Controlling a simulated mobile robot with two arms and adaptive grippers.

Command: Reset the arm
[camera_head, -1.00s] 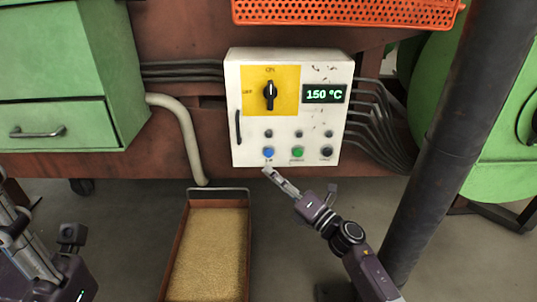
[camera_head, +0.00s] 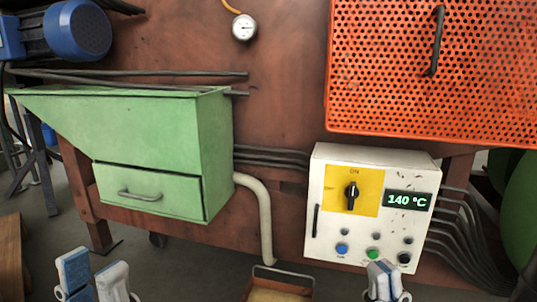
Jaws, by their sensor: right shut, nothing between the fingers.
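My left gripper (camera_head: 93,279) is at the bottom left with its two blue-and-white fingers apart and nothing between them. My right gripper (camera_head: 384,280) is at the bottom, just below the white control box (camera_head: 327,170), with its fingers together and empty. Most of both arms is out of view. The box has a black rotary knob (camera_head: 351,196) on a yellow panel, standing upright, and a display (camera_head: 408,200) reading 140 °C. Blue (camera_head: 341,249), green (camera_head: 373,254) and black (camera_head: 404,258) buttons are along its lower part; I cannot tell whether the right gripper touches the box.
A green hopper with a drawer (camera_head: 150,190) is at the left, with a blue motor (camera_head: 75,30) above. An orange perforated guard (camera_head: 400,80) is above the box. A tray (camera_head: 282,274) is on the floor at bottom centre. Floor between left gripper and tray looks clear.

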